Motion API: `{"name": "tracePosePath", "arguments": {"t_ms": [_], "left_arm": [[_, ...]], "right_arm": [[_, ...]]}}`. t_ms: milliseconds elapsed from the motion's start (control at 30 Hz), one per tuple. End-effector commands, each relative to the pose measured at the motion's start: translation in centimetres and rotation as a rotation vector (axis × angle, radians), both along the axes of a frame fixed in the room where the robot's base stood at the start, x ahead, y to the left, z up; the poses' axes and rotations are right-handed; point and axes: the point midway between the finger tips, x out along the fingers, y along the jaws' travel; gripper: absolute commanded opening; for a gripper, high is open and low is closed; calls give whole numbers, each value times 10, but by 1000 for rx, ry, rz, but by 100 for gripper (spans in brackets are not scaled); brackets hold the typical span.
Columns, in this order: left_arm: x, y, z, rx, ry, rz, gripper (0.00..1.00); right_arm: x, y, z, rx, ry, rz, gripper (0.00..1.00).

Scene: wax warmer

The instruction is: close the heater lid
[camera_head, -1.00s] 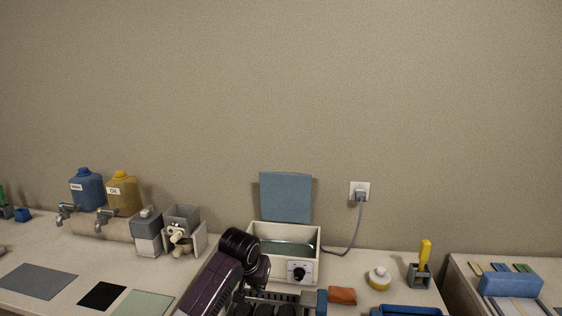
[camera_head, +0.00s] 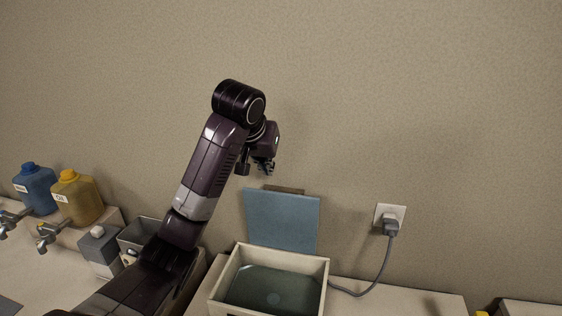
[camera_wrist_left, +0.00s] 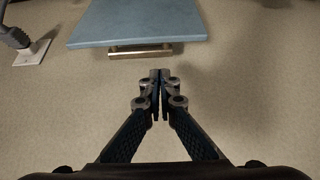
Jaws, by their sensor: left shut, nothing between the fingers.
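The heater (camera_head: 318,285) is a cream box on the counter, its open top showing dark greenish contents. Its blue lid (camera_head: 282,220) stands upright at the back edge, near the wall. My left gripper (camera_head: 266,168) is above the lid's top edge, close to the wall, apart from the lid. In the left wrist view the left gripper (camera_wrist_left: 158,76) is shut and empty. There the lid (camera_wrist_left: 138,22) lies ahead of the fingertips, with a metal handle (camera_wrist_left: 140,50) along its near edge. My right gripper does not show.
A wall outlet (camera_head: 389,219) with a grey plug (camera_head: 391,228) and cord is right of the lid. A blue jug (camera_head: 36,188) and a yellow jug (camera_head: 77,198) stand at the left. Grey containers (camera_head: 100,250) sit beside my arm. The wall is close behind the lid.

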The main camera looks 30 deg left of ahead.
Motion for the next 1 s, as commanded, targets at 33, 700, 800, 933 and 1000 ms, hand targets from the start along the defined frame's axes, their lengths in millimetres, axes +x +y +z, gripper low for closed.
{"name": "tracePosePath", "arguments": {"t_ms": [33, 700, 800, 933, 1000], "left_arm": [[-1, 0, 4, 1, -2, 1, 0], [44, 12, -60, 0, 3, 2, 0], [50, 14, -68, 1, 0, 2, 0], [53, 15, -75, 2, -2, 2, 0], [54, 15, -76, 1, -3, 1, 0]], "right_arm": [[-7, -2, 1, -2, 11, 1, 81], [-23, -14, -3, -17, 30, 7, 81], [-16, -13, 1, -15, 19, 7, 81], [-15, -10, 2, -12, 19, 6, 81], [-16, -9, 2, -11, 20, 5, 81]]}}
